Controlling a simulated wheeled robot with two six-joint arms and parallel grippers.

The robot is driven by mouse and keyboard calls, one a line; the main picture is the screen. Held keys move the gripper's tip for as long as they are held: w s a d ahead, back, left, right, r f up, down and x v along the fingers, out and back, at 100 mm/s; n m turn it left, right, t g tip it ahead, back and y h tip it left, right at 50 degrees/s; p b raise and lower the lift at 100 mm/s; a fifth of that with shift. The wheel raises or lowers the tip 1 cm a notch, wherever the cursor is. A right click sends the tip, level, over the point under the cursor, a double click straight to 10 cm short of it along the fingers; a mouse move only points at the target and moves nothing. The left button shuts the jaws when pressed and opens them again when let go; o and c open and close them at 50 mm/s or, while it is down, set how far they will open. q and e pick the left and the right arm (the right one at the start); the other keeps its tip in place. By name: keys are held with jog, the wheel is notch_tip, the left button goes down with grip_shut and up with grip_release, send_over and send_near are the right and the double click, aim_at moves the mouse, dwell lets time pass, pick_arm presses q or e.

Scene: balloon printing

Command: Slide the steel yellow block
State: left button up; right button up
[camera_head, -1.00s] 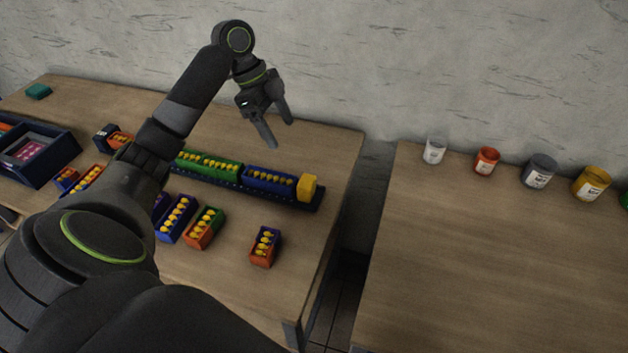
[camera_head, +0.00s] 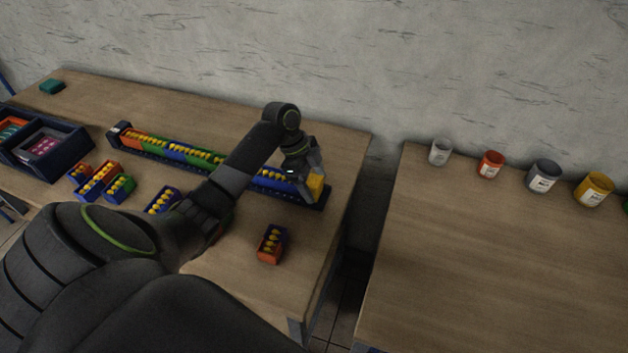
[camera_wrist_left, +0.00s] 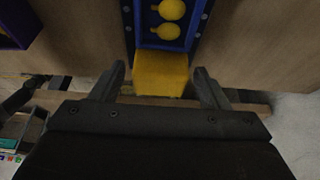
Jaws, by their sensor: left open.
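The yellow block (camera_head: 315,186) sits at the right end of the long dark blue rail (camera_head: 318,203) on the left table. In the left wrist view the yellow block (camera_wrist_left: 161,73) lies between the two fingers, against the end of a blue tray (camera_wrist_left: 168,47) holding yellow balloon shapes. My left gripper (camera_head: 306,187) is down at the block and open, with a gap on both sides of it in the left wrist view (camera_wrist_left: 160,80). The arm hides part of the rail. My right gripper is not in view.
Coloured trays stand in a row along the rail. A loose orange and purple tray (camera_head: 271,244) lies in front, with others further left. A dark box (camera_head: 46,150) stands at the far left. Several paint jars (camera_head: 543,175) line the right table, past a gap.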

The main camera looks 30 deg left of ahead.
pick_arm(q)
jog(key=shift+f, duration=0.15)
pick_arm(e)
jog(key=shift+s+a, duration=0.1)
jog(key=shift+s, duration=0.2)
pick_arm(q)
jog(key=shift+c, duration=0.3)
jog(key=c, duration=1.3)
jog(key=shift+s+a+p, duration=0.15)
jog(key=shift+a+p, duration=0.2)
jog(key=shift+a, duration=0.65)
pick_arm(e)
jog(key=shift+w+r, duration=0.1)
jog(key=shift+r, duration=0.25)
pick_arm(q)
jog(key=o, duration=1.4)
jog(key=shift+s, duration=0.1)
jog(key=shift+c, duration=0.2)
jog(key=b+v, duration=0.2)
jog(key=v, duration=1.5)
jog(key=shift+a, duration=0.15)
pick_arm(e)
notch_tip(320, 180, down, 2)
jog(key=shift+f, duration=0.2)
